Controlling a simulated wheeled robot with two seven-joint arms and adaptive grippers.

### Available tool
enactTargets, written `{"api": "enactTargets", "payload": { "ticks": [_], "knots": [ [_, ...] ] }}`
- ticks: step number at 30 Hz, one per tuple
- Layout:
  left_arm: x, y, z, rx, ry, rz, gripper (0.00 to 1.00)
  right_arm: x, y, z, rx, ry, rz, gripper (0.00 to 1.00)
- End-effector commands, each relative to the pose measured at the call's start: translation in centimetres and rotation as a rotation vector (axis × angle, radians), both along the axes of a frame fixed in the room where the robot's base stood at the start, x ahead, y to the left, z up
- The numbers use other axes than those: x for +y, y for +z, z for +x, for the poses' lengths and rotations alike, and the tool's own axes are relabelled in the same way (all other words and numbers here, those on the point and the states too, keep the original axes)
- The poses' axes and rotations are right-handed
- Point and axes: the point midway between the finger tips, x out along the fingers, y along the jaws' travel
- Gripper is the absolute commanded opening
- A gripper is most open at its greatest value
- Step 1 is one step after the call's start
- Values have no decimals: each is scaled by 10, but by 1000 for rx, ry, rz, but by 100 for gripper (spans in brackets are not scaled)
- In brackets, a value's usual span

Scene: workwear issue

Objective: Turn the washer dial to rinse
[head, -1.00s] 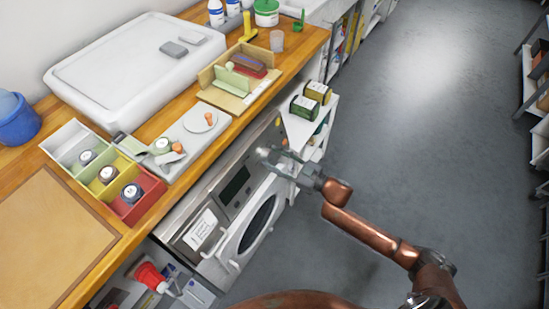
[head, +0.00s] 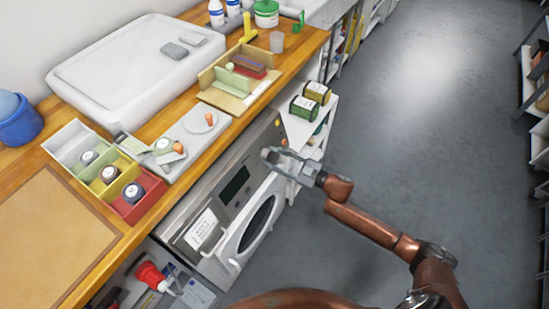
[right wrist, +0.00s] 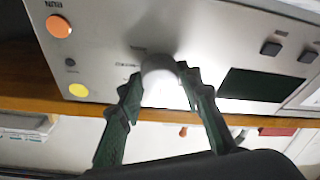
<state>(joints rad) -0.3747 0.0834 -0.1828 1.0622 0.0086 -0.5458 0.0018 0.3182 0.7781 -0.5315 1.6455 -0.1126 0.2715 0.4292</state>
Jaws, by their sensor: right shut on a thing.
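The washer (head: 218,212) stands under the wooden counter, with a grey control panel and a round door. Its pale round dial (right wrist: 160,80) sits on the panel in the right wrist view, between the orange and yellow buttons and the dark display. My right gripper (right wrist: 160,88) is shut on the dial, one finger on each side. In the head view the right gripper (head: 269,154) reaches the panel from the right and covers most of the dial. The panel's small lettering around the dial is too blurred to read. My left gripper is not in view.
The dark display (right wrist: 255,85) and small square buttons lie beside the dial. An orange button (right wrist: 59,26) and a yellow button (right wrist: 78,90) are on its other side. A white shelf unit (head: 322,135) with two tins stands right of the washer. The grey floor is clear.

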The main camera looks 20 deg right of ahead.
Motion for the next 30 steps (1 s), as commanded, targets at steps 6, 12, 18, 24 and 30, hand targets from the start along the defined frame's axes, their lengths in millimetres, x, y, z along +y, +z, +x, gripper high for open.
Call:
{"api": "enactTargets", "payload": {
  "ticks": [6, 12, 18, 24, 30],
  "knots": [
    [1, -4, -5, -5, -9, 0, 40, -2, 2, 2, -110, 55, -142, 9],
    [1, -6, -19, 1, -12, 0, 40, -3, 2, 3, -202, 102, -262, 9],
    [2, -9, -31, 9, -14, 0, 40, -4, 2, 3, -274, 139, -353, 9],
    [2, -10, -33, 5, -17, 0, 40, -4, 3, 4, -317, 161, -408, 9],
    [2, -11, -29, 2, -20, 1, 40, -4, 2, 4, -334, 170, -431, 9]
  ]
}}
